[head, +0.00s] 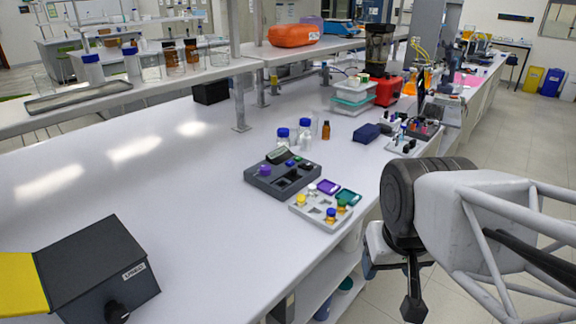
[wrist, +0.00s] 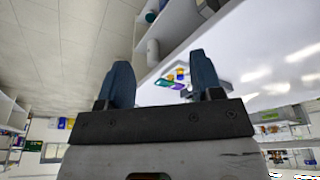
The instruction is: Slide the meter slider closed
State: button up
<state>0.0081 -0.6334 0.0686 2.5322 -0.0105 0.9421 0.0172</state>
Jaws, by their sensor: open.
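A dark grey box (head: 95,268) with a sloped top, a white label and a black knob stands at the lower left of the bench in the head view. It looks like the meter. A flat yellow panel (head: 22,284) sticks out from its left side and is cut off by the picture edge; it looks like the slider, standing out from the box. My gripper (wrist: 163,82) is open and empty in the wrist view. It is off the bench's right edge, far from the box. In the head view my arm mostly hides it.
A dark tray (head: 262,184) and a light grey tray (head: 318,222) with coloured caps sit near the bench's right edge. Bottles with blue caps (head: 305,128) stand behind. A raised shelf (head: 190,75) runs along the back. The bench between box and trays is clear.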

jog(key=shift+c, duration=0.6)
jog(key=w+a+r+n, duration=0.1)
jog(key=w+r, duration=0.3)
jog(key=w, duration=1)
jog(key=n+g, duration=0.2)
jog(key=n, duration=0.1)
send_over(294, 170)
jog(key=f, duration=1.1)
jog(key=shift+s+a+f, duration=0.1)
jog(key=shift+s+f, duration=0.2)
jog(key=shift+f, duration=0.1)
jog(key=shift+w+a+f, duration=0.15)
jog(key=shift+w+f, duration=0.1)
jog(key=shift+w, duration=0.1)
jog(key=shift+f, duration=3.9)
